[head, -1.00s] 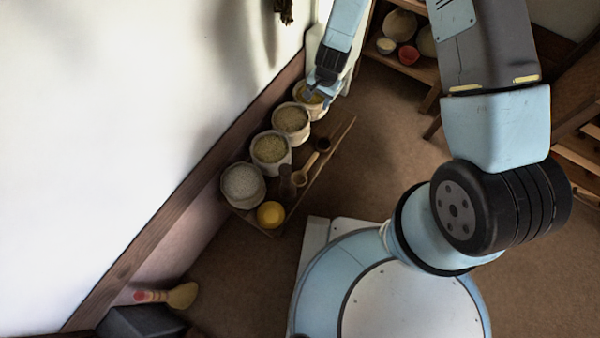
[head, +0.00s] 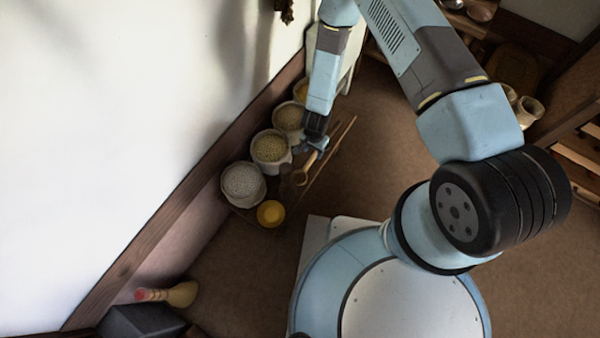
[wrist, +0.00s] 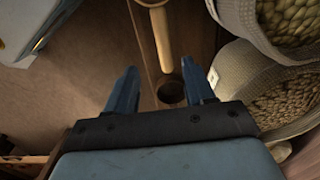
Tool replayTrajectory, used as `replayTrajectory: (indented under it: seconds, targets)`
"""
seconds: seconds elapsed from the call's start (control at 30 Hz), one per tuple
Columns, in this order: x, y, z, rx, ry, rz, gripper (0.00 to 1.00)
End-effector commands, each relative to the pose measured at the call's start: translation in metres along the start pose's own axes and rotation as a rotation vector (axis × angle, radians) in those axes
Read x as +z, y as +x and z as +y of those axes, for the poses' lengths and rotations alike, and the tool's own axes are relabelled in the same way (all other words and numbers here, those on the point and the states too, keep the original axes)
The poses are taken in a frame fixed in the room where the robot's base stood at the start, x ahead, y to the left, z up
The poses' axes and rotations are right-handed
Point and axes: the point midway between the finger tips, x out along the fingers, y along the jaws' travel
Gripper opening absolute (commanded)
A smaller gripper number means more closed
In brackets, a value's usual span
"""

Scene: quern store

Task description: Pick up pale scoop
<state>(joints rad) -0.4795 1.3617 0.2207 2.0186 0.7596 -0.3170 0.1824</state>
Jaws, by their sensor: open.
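The pale scoop (head: 302,178) is a light wooden scoop lying on a low wooden board, its handle pointing up and right towards my gripper (head: 312,147) in the head view. In the wrist view the scoop's handle (wrist: 161,38) runs down from the top edge, and its bowl is mostly cut off. My gripper (wrist: 160,68) is open and empty, with the handle's end beyond and between its fingertips. I cannot tell the height gap.
A small dark round cup (wrist: 171,91) shows between my fingers. Sacks of grain (head: 269,148) stand along the wall side of the board. A yellow bowl (head: 271,213) and a dark upright item (head: 287,182) are near the scoop. The floor (head: 360,150) to the right is clear.

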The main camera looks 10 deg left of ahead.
Motion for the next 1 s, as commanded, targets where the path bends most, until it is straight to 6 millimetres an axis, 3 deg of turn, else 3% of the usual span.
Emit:
replayTrajectory:
  seconds: [0.2, 0.53, 0.8, 1.0]
  targets:
    - [0.000, 0.029, 0.001, 0.001, 0.002, -0.001, 0.53]
    - [0.001, 0.046, -0.001, 0.000, 0.002, -0.001, 0.53]
    - [0.005, 0.079, -0.007, 0.000, 0.003, -0.001, 0.53]
    - [0.004, 0.092, -0.007, 0.000, 0.002, 0.000, 0.53]
